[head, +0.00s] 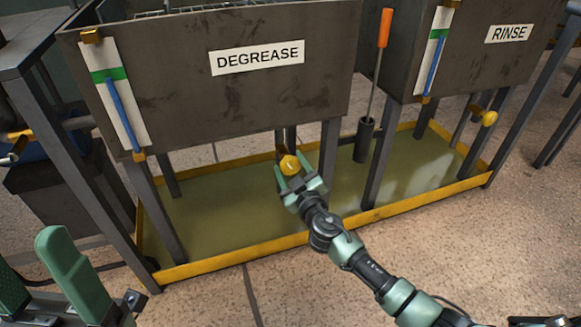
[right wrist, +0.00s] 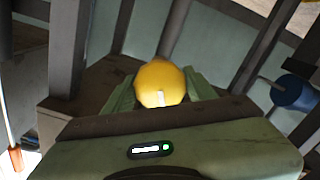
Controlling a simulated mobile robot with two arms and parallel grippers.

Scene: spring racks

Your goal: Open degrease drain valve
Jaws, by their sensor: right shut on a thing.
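The degrease tank (head: 200,85) carries a white DEGREASE label (head: 257,57). Its drain valve has a round yellow knob (head: 289,165) below the tank's lower edge. My right gripper (head: 298,178) is shut on this knob. In the right wrist view the yellow knob (right wrist: 160,84) sits between the green fingers of my right gripper (right wrist: 160,92). The valve body behind the knob is mostly hidden. My left gripper (head: 32,252) is at the lower left of the head view, open and empty, well away from the valve.
A yellow-rimmed tray (head: 235,254) of greenish liquid lies under the tanks. The rinse tank (head: 480,50) with its own yellow knob (head: 490,118) stands at the right. An orange-handled tool (head: 384,28) stands in a dark holder between them. Tank legs flank my right gripper.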

